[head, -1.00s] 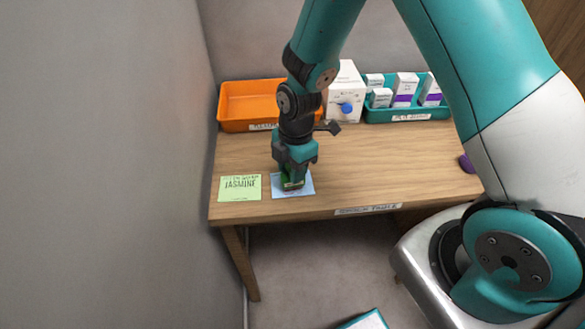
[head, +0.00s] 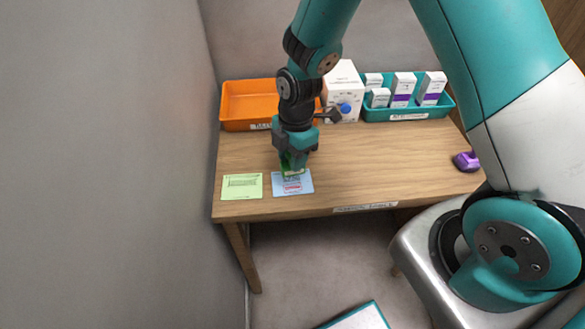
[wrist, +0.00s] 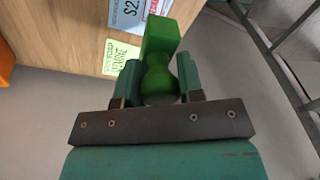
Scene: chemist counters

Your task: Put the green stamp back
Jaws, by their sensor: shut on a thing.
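My gripper (head: 293,162) is shut on the green stamp (head: 292,170), which it holds above the back edge of the blue paper on the table. In the wrist view the green stamp (wrist: 160,45) has a block-shaped end and a round knob between the two fingers of my gripper (wrist: 158,78). The blue paper (head: 294,187) lies flat and bears dark print and a red mark. It also shows in the wrist view (wrist: 126,16). The stamp's inked face is hidden.
A green note (head: 242,187) lies left of the blue paper. A purple object (head: 466,161) sits near the table's right edge. An orange tray (head: 230,124), a white box (head: 345,80) and a teal tray (head: 440,112) with small boxes line the back. The table's middle is clear.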

